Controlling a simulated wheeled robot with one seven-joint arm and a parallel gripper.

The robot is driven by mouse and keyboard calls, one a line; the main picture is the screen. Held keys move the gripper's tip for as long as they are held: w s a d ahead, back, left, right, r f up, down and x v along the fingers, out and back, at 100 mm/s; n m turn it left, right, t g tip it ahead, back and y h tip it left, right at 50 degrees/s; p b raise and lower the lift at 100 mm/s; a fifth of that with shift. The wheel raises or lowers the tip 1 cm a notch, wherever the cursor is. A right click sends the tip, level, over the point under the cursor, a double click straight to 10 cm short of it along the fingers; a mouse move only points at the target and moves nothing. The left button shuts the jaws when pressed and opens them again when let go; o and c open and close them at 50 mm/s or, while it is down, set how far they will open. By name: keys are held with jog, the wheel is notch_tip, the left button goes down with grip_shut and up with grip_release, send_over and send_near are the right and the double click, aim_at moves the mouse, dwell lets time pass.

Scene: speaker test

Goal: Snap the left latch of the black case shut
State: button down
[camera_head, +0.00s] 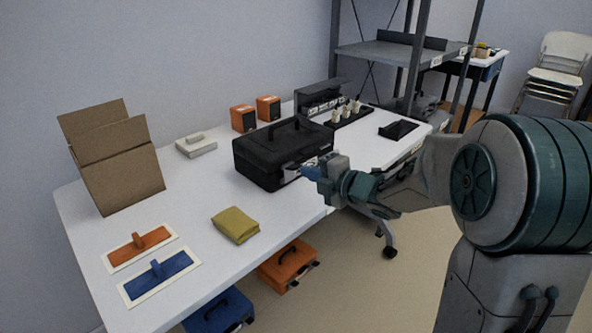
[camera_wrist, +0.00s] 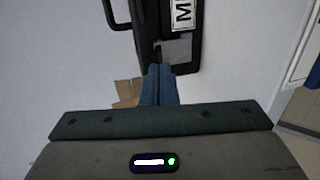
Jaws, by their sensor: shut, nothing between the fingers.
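The black case (camera_head: 262,155) stands closed on the white table, its handle raised on top. My gripper (camera_head: 306,171) is at the front side of the case. In the wrist view the case (camera_wrist: 147,25) fills the top middle, with a white lettered label (camera_wrist: 184,14) on it. A grey piece (camera_wrist: 176,50), apparently a latch, sits beside the label. My blue fingers (camera_wrist: 158,70) are shut together with nothing between them, their tips just by this grey piece. Whether they touch it, and whether the latch is open or shut, I cannot tell. The other latch is not clearly visible.
A cardboard box (camera_head: 115,165) stands at left. Orange speakers (camera_head: 243,118) and a black rack (camera_head: 350,113) stand behind the case.

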jog(key=shift+s+d+r, duration=0.1)
jog(key=shift+s+r, duration=0.05)
jog(key=r+p+v, duration=0.1)
jog(key=p+v, duration=0.2)
jog(key=v, duration=1)
jog(key=shift+r, duration=0.4)
jog(key=shift+d, duration=0.15)
